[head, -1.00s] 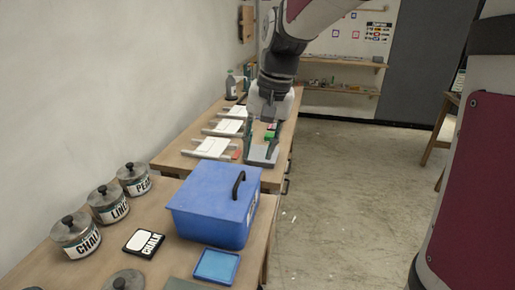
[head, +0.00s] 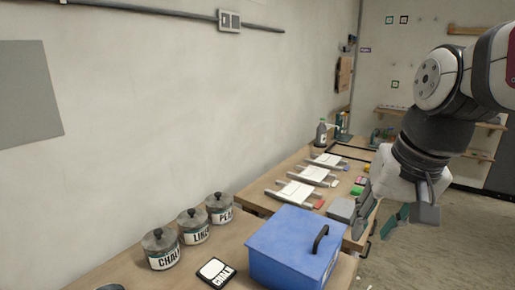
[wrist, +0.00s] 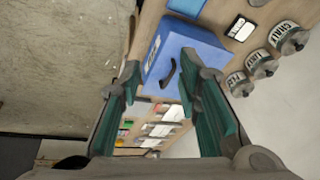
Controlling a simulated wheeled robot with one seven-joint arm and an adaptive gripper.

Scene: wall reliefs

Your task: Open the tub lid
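The blue tub (head: 274,272) stands on the near wooden bench, with its blue lid (head: 282,234) on and shut. A dark arched handle (head: 321,238) sits on the lid near its right side. The tub also shows in the wrist view (wrist: 153,55), with the lid (wrist: 198,50) and handle (wrist: 168,72). My gripper (head: 372,230) hangs to the right of the tub in the head view, apart from it. In the wrist view the gripper (wrist: 158,70) has its two teal-padded fingers spread, with nothing between them; the handle shows beyond the gap.
Open floor (head: 410,255) lies to the right.

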